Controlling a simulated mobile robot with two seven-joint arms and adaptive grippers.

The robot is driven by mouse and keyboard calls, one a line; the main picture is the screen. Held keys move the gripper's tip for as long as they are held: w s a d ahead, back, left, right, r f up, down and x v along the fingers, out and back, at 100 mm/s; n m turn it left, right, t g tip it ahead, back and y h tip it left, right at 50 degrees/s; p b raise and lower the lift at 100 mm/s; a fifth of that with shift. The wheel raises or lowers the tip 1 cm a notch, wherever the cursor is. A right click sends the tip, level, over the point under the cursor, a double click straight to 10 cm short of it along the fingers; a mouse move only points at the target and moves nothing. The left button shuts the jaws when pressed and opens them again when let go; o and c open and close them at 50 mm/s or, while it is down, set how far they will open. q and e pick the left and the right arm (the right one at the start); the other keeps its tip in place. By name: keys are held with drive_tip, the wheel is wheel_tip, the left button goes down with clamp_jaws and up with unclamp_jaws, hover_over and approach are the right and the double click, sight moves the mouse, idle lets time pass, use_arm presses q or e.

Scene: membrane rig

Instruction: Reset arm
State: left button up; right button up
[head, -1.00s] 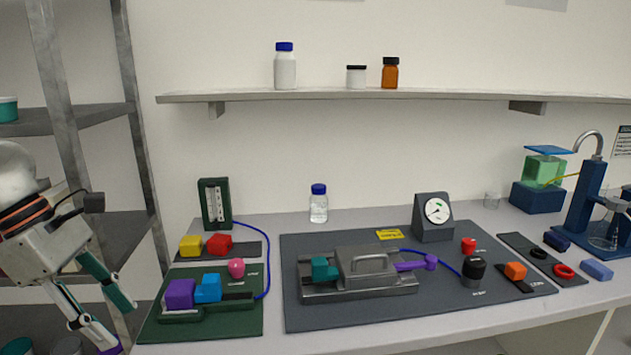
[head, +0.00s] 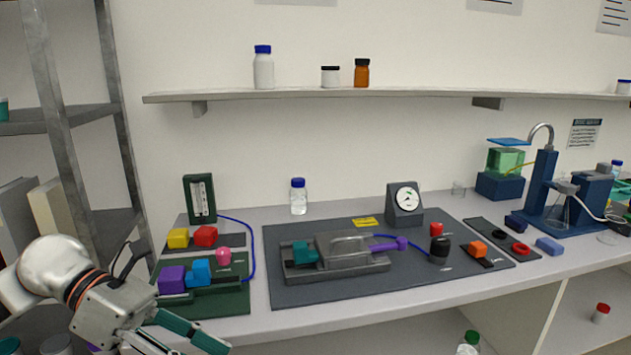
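My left gripper (head: 185,340) is low at the left, in front of the bench edge and below the green mat. Its two fingers are spread apart and I see nothing between them. My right gripper is not in view. The membrane rig (head: 345,258), a grey metal body with a handle, a teal block (head: 304,253) and a purple fitting (head: 388,245), sits on the dark mat (head: 300,295). A gauge (head: 405,203) stands behind it.
A bottle (head: 298,197) stands at the back. A metal rack (head: 60,130) is at the left. A blue stand (head: 540,190) with glassware is at the right. The bench's front strip is clear.

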use_arm(q)
drive_tip(key=w+d+n+t+h, duration=0.45)
drive_tip(key=d+n+h, duration=0.3)
drive_tip(key=n, duration=0.35)
drive_tip(key=w+a+f+n+t+y, duration=0.35)
drive_tip(key=f+n+t, duration=0.3)
drive_tip(key=n, duration=0.35)
drive_tip(key=w+a+f+n+t+y, duration=0.2)
drive_tip(key=f+n+t+y, duration=0.3)
drive_tip(key=n+t, duration=0.4)
drive_tip(key=s+a+f+n+g+y, duration=0.2)
drive_tip(key=s+f+n, duration=0.3)
drive_tip(key=f, duration=0.5)
drive_tip(key=s+a+f+n+g+y, duration=0.2)
drive_tip(key=s+f+n, duration=0.3)
drive_tip(key=f, duration=0.5)
drive_tip(key=s+a+f+n+g+y, duration=0.2)
drive_tip(key=s+f+n+g+y, duration=0.1)
drive_tip(key=f, duration=0.7)
drive_tip(key=s+n+y, duration=0.1)
drive_tip(key=s+n, duration=0.1)
drive_tip(key=n, duration=0.1)
drive_tip(key=shift+s, duration=0.2)
